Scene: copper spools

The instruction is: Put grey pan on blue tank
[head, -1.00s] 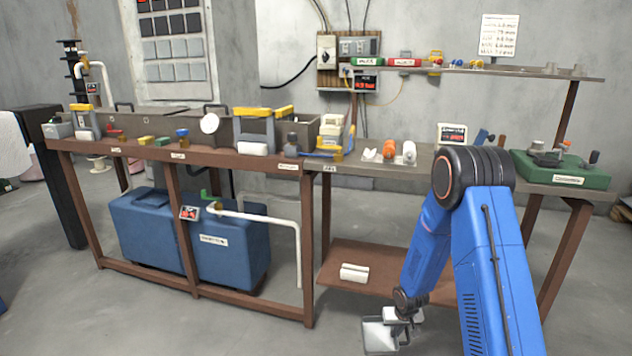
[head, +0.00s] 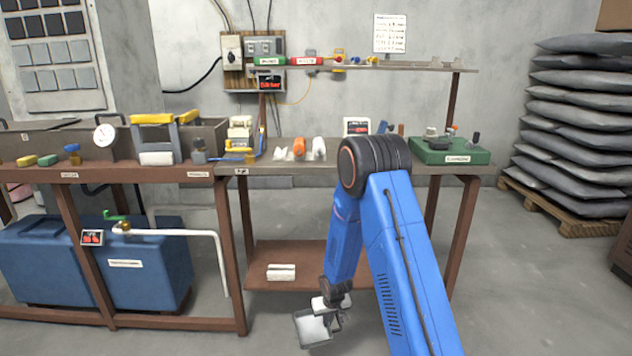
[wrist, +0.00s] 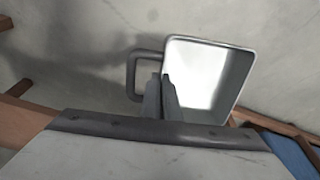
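The grey pan (head: 312,328) is a square, open container with a loop handle and hangs low in front of the benches. My gripper (head: 334,312) is at its handle side. In the wrist view, the fingers (wrist: 165,95) are close together on the pan's near wall beside the handle, with the pan (wrist: 240,75) to their right. The pan's inside looks empty and pale. The blue tank (head: 150,270) stands on the low frame under the left bench, left of my gripper and apart from the pan. A blue surface (wrist: 285,152) shows at the wrist view's lower right.
A white pipe (head: 215,240) with a green-handled valve (head: 118,220) runs in front of the tank. Bench legs (head: 232,265) stand between. A brown lower shelf (head: 345,255) holds a white block (head: 281,272). Grey sacks (head: 580,130) are stacked at right. The floor in front is clear.

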